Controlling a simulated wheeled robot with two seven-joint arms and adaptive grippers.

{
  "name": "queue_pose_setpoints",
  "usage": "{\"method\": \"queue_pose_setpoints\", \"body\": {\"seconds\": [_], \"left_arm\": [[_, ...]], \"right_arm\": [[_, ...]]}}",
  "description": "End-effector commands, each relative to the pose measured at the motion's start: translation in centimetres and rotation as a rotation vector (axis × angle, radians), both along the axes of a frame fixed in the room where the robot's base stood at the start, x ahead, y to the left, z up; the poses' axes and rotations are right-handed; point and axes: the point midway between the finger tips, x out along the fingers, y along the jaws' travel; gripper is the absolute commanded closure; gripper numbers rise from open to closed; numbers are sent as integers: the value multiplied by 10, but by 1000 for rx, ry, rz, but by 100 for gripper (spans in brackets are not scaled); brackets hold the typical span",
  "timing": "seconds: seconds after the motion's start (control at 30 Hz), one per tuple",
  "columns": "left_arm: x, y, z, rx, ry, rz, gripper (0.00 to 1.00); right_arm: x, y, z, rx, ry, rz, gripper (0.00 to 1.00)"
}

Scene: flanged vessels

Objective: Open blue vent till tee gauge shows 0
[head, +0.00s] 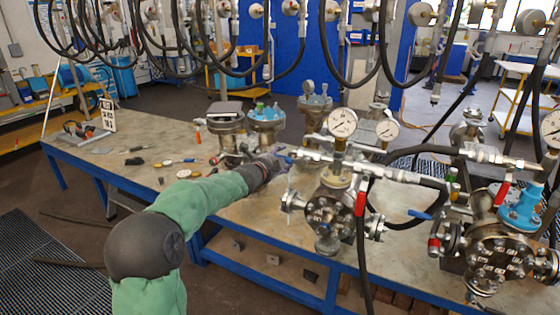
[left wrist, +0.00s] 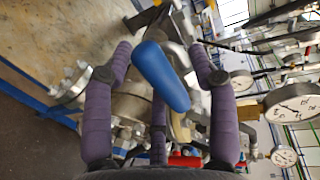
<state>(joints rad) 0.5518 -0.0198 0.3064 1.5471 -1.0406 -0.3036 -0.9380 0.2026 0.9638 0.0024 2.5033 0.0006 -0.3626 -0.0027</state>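A blue vent handle (left wrist: 160,76) lies between the spread fingers of my left gripper (left wrist: 163,58) in the left wrist view. Gaps show on both sides of it, so the gripper is open around the handle. In the head view the left gripper (head: 275,162) reaches the left end of the pipe tee, and the blue handle (head: 285,159) shows just past it, partly hidden. The round white tee gauge (head: 342,123) stands upright on the tee above a flanged vessel (head: 329,214). Its dial is too small to read surely. My right gripper is out of view.
Another gauge (head: 386,131) stands behind to the right. A red-handled valve (head: 361,199) and black hoses hang close to the tee. A second flanged vessel (head: 500,247) is at the right. The left of the table (head: 130,140) holds small loose parts.

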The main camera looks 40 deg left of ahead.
Motion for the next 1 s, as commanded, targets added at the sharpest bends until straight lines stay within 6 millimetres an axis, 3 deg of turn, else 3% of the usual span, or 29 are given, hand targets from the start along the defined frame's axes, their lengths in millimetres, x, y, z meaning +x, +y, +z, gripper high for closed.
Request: {"method": "queue_pose_setpoints", "body": {"seconds": [0.37,0.8,1.0], "left_arm": [[-12,-2,3,-2,0,1,42],[-86,-20,17,0,0,2,42],[-108,-26,22,-1,0,1,42]], "right_arm": [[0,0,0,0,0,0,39],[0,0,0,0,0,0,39],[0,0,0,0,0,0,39]]}}
